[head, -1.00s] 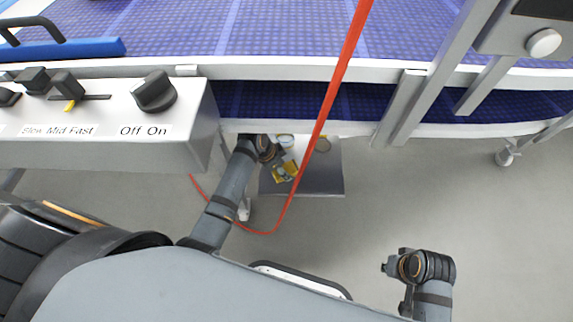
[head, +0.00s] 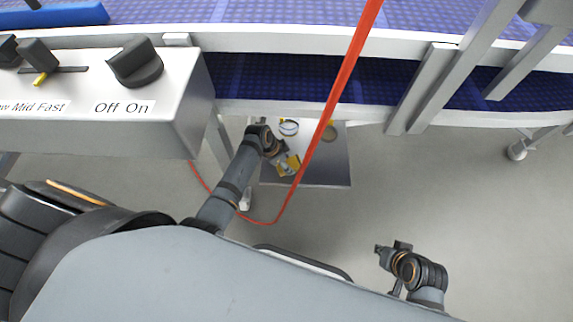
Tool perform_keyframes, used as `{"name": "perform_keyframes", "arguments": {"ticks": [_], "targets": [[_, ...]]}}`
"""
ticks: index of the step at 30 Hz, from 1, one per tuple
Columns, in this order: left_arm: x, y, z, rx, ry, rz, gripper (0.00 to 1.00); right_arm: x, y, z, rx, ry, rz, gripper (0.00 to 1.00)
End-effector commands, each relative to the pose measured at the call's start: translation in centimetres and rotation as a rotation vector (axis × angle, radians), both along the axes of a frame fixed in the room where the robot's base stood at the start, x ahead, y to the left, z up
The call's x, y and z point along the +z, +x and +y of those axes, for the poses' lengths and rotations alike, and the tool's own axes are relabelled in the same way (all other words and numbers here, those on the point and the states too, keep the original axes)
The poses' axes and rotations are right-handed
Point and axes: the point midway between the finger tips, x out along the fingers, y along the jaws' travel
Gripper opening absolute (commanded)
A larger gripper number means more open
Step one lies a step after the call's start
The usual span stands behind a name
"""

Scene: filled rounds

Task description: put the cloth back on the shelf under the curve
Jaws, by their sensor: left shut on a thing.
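The shelf (head: 335,172) is a grey plate low under the curved blue conveyor (head: 300,80). A small yellow-and-grey bundle, seemingly the cloth (head: 291,165), shows over the shelf's left part. My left gripper (head: 280,152) reaches in under the conveyor edge and is shut on this cloth. Its fingers are small and partly lost against the cloth. I cannot tell whether the cloth touches the shelf. My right gripper (head: 381,251) is over bare floor at the lower right, away from the shelf. Its jaw opening is not clear.
A white-blue ring (head: 289,128) and a tan ring (head: 330,132) are at the shelf's back. A red cord (head: 340,85) hangs down across the shelf and loops left near my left arm. A control box (head: 100,105) stands left.

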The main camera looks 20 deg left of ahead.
Motion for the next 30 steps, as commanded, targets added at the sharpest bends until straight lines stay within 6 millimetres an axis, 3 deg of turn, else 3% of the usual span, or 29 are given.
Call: {"name": "perform_keyframes", "arguments": {"ticks": [11,12,17,26,30], "targets": [[-0.6,0.1,0.0,-0.001,0.0,-0.002,0.26,-0.3,0.1,0.1,-0.001,0.004,-0.016,0.0],[-0.6,0.1,0.0,0.0,0.0,-0.003,0.58,-0.2,0.1,0.1,-0.002,0.005,-0.017,0.0],[-0.6,0.1,0.0,-0.001,0.0,-0.002,0.78,-0.2,0.1,0.1,-0.001,0.004,-0.016,0.0],[-0.5,0.1,0.0,0.0,0.001,-0.002,0.78,-0.2,0.1,0.1,-0.001,0.004,-0.015,0.0],[1.6,-0.3,0.5,0.0,0.002,-0.004,0.78,1.2,0.1,-0.2,0.003,-0.009,0.024,0.0]]}}
